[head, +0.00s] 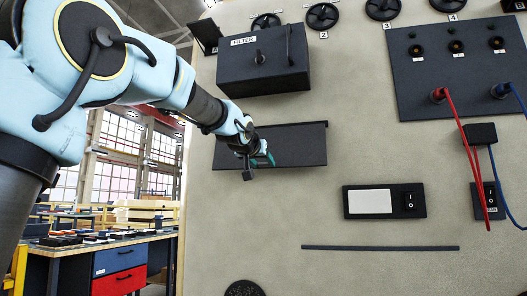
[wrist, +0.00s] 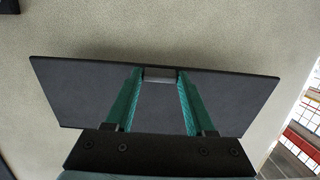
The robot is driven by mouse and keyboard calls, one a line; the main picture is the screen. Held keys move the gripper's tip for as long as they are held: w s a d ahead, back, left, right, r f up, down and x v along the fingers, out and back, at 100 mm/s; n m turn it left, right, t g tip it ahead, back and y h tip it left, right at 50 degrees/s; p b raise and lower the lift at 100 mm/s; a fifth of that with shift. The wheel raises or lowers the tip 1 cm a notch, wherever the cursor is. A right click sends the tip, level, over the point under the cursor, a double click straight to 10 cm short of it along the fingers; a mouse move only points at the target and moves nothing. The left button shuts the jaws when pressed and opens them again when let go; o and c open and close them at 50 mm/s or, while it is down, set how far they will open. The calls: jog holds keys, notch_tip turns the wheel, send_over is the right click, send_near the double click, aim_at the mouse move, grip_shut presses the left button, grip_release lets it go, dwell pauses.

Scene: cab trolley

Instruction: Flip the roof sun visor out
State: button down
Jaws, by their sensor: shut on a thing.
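The roof sun visor (head: 303,143) is a flat dark panel on the beige wall, below the FILTER box. In the wrist view the visor (wrist: 75,90) fills the middle as a wide dark plate. I cannot tell how far it stands out from the wall. A small grey tab (wrist: 159,75) sits at one edge of it. My gripper (head: 262,161) is at the visor's lower part in the head view. The green fingers of my gripper (wrist: 160,77) are shut on the tab, one on each side. The wrist hides part of the visor's left side in the head view.
The FILTER box (head: 263,60) juts out just above the visor. A switch panel (head: 384,201) and a thin dark strip (head: 380,248) lie lower right. Red cables (head: 468,145) hang at far right. The wall between visor and switch panel is bare.

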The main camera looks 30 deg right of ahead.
jog(key=s+a+r+g+y+p, duration=0.2)
jog(key=r+p, duration=0.5)
jog(key=p, duration=0.7)
jog(key=s+a+r+g+y+p, duration=0.3)
jog(key=r+p, duration=0.5)
jog(key=p, duration=0.6)
jog(key=shift+s+r+g+y+p, duration=0.2)
jog(key=shift+s+g+y+p, duration=0.1)
jog(key=shift+g, duration=0.2)
jog(key=c, duration=0.6)
grip_release()
jog(key=shift+w, duration=0.1)
jog(key=o, duration=0.4)
jog(key=shift+f, duration=0.15)
jog(key=shift+c, duration=0.2)
